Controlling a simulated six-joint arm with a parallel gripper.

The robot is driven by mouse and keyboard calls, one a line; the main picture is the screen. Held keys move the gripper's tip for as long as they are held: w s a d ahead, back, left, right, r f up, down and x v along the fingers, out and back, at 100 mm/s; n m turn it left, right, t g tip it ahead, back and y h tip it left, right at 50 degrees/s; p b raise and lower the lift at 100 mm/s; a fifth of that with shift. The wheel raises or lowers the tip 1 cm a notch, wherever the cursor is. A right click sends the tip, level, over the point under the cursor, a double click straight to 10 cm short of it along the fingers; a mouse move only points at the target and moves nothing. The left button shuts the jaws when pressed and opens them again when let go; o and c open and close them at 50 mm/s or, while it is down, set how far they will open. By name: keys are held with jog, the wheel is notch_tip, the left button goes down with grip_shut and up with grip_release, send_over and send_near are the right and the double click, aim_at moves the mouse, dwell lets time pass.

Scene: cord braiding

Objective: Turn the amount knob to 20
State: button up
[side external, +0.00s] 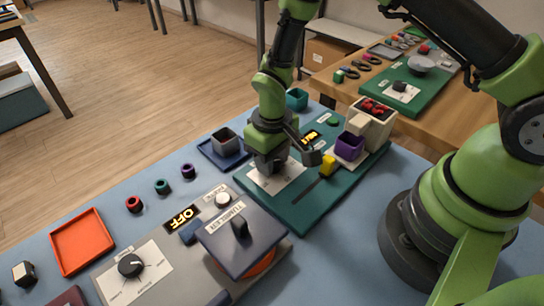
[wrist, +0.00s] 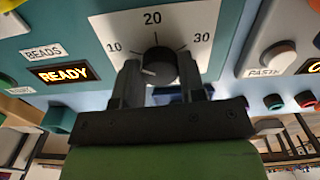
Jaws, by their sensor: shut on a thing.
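The amount knob (wrist: 158,66) is a round black knob on a white dial plate (wrist: 105,25) marked 10, 20 and 30. In the side external view my gripper (side external: 268,162) reaches down onto the white plate (side external: 283,182) on the teal board (side external: 305,206). The knob is hidden there behind the fingers.
A lit READY sign (wrist: 65,73) stands beside the BEADS label (wrist: 42,51). Close by on the board are a yellow slider handle (side external: 328,166), a purple cup (side external: 349,147) and a bead dispenser (side external: 374,122). A grey cup (side external: 225,142) sits left of my gripper.

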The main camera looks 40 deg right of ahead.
jog(key=m, duration=0.5)
jog(key=shift+m, duration=0.4)
jog(key=m, duration=0.5)
jog(key=shift+m, duration=0.4)
jog(key=o, duration=0.9)
jog(key=shift+r, duration=0.1)
notch_tip(320, 180, up, 10)
jog(key=shift+f, duration=0.1)
